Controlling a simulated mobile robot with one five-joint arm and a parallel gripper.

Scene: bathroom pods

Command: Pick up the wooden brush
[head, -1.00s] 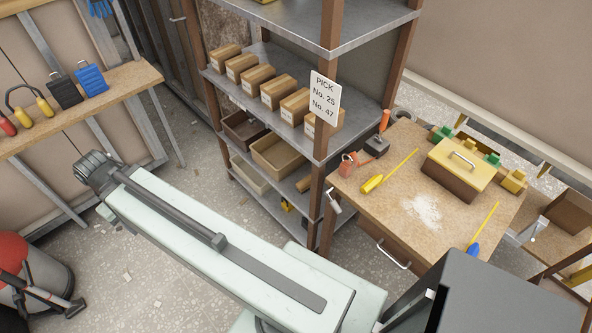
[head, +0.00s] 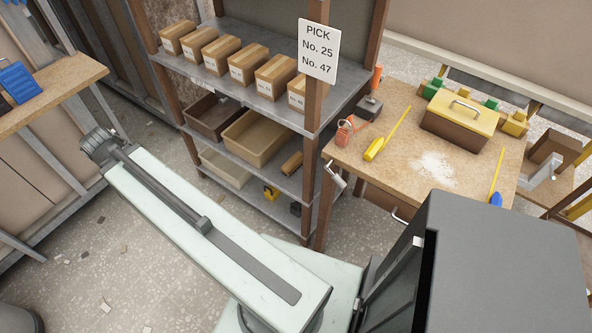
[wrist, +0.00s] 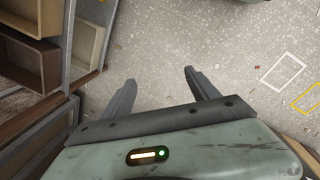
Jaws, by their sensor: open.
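I cannot make out a wooden brush for certain. A small brown wooden piece (head: 292,163) lies on the shelf's middle-lower board, right of the tan bin; it is too small to tell whether it is a brush. My gripper (wrist: 159,75) is open and empty in the wrist view, its two dark fingers apart above the speckled floor. In the head view my pale arm reaches to the left, away from the shelf's lower right part, and the gripper's fingers do not show.
The shelf unit holds a row of cardboard boxes (head: 228,60), a dark bin (head: 212,118) and a tan bin (head: 255,140). Its sign (head: 319,52) reads "PICK No. 25 No. 47". A workbench (head: 400,170) with a yellow-lidded toolbox (head: 460,118) stands right. Left floor is mostly open.

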